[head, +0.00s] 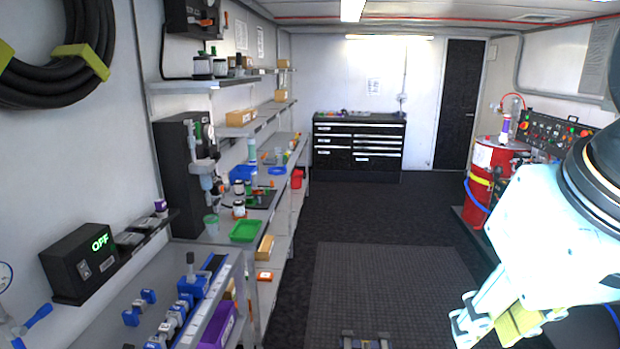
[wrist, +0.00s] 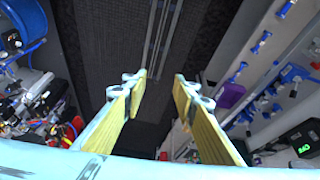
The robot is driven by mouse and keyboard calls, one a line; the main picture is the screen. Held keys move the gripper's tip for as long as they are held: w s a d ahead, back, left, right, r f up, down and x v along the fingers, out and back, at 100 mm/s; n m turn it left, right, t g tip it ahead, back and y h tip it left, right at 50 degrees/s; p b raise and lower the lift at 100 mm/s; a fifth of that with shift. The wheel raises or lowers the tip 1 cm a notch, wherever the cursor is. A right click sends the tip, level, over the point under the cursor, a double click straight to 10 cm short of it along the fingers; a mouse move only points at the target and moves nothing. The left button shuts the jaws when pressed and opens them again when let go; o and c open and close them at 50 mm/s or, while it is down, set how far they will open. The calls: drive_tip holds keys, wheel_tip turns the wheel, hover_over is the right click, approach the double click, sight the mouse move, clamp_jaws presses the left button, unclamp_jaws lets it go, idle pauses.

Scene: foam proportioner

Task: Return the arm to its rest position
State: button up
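My gripper (wrist: 160,95) is open in the wrist view, its two yellow-padded fingers well apart with nothing between them. Dark floor mat and a pale rail show beyond the fingertips. In the head view my arm, pale and thick, comes in from the right edge. The gripper hangs at the lower right in that view, over the floor, and its fingertips are partly cut off or hidden.
Shelves with a green tray (head: 245,231) and a purple bin (head: 219,332) line the left. A red drum (head: 493,165) and control panel (head: 545,133) stand at the right. A black drawer cabinet (head: 358,143) is at the back. The middle floor mat (head: 375,285) is clear.

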drive_tip(key=shift+g, duration=0.3)
drive_tip(key=s, duration=0.1)
drive_tip(key=s+f, duration=0.1)
drive_tip(key=s, duration=0.1)
drive_tip(key=s+a, duration=0.1)
drive_tip(key=s, duration=0.1)
drive_tip(key=shift+f, duration=0.15)
drive_tip(key=shift+w, duration=0.1)
drive_tip(key=shift+c, duration=0.6)
